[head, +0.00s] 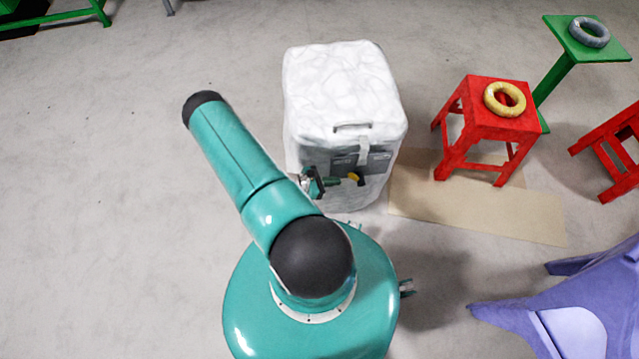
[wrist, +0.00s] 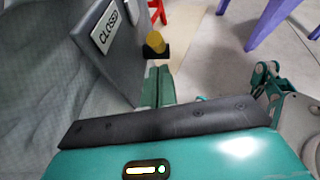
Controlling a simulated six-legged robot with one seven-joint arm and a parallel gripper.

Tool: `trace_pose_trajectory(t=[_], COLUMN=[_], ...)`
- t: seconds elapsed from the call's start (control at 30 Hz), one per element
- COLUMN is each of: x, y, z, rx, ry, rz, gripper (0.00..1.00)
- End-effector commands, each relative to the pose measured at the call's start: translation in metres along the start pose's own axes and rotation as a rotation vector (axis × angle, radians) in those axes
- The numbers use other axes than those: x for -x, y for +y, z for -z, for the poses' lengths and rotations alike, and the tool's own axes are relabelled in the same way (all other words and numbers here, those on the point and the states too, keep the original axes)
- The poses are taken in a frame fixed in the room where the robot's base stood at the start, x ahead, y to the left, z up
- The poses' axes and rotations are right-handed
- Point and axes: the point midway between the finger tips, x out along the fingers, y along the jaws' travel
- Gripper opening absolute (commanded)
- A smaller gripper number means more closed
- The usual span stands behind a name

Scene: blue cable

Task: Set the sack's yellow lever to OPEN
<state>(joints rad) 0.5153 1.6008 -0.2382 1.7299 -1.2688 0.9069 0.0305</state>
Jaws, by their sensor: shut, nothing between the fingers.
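The white sack (head: 343,90) stands upright on the floor in front of me. Its front has a dark grey panel (head: 377,163), with small labels too small to read in the head view. The yellow lever (head: 355,177) sticks out at the panel's lower part. In the wrist view the lever's yellow end (wrist: 155,41) shows on a black base, and a CLOSED plate (wrist: 109,28) is on the panel to its left. My gripper (head: 336,181) is shut and empty, just left of the lever; its fingertips (wrist: 159,72) point toward it. Whether they touch cannot be told.
A red stool (head: 490,115) with a yellow ring and a green stand (head: 590,45) with a grey ring stand right of the sack. A flat tan sheet (head: 480,212) lies on the floor. Purple furniture (head: 580,305) is at lower right. The left floor is clear.

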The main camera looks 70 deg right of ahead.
Motion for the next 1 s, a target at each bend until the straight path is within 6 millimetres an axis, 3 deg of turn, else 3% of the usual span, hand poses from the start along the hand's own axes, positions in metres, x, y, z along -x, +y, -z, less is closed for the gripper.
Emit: trace_pose_trajectory(t=[0.27, 1.0], x=[-0.016, -0.009], y=[0.0, 0.006], z=[-0.017, -0.019], rx=[0.001, -0.006], ry=[0.001, 0.034], rz=[0.0, -0.006], gripper=[0.0, 0.0])
